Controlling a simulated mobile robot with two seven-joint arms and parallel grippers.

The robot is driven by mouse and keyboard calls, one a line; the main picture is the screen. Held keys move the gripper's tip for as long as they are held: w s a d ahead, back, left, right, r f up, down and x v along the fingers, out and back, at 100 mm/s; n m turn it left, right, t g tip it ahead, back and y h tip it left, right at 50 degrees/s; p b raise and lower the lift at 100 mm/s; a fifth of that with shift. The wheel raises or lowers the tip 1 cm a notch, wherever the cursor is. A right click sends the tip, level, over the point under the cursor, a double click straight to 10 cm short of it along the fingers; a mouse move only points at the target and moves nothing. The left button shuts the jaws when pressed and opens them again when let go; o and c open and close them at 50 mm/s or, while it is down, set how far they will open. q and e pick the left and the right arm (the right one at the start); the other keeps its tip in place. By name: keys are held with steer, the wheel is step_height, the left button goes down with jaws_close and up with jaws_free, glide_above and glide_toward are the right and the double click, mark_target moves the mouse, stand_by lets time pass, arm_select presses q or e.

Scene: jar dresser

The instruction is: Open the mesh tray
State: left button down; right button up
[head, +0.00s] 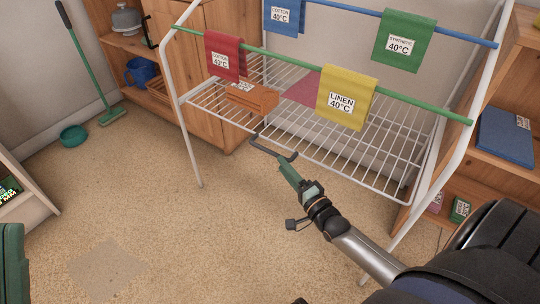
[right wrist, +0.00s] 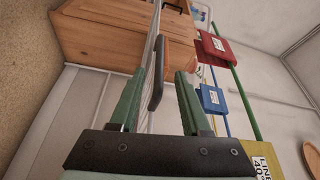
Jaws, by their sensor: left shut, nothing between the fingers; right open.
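The mesh tray (head: 345,135) is a white wire shelf in the drying rack, with a dark curved handle (head: 272,149) at its front edge. My right gripper (head: 285,163) is open, its green fingers at this handle in the head view. In the right wrist view the handle (right wrist: 156,78) shows between the lines of the two fingers (right wrist: 157,88); I cannot tell whether they touch it. My left gripper (head: 13,262) is shut and empty, partly in view at the lower left.
Red (head: 224,55), yellow (head: 346,97), blue and green labelled cloths hang on the rails. A wooden shelf (head: 515,168) stands at right. The floor in front is largely clear.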

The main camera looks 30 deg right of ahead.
mark_target(270, 150)
steer(key=w+b, duration=0.2)
steer(key=w, duration=0.4)
steer(key=shift+w+r, duration=0.1)
steer(key=shift+w, duration=0.05)
arm_select(q)
steer(key=shift+w+d+f, duration=0.1)
steer(key=shift+d+f, duration=0.05)
steer(key=shift+f, duration=0.75)
steer(key=shift+d+f, duration=0.1)
steer(key=shift+f, duration=0.8)
arm_select(e)
steer(key=shift+w+r, duration=0.15)
steer(key=shift+w, duration=0.55)
jaws_close()
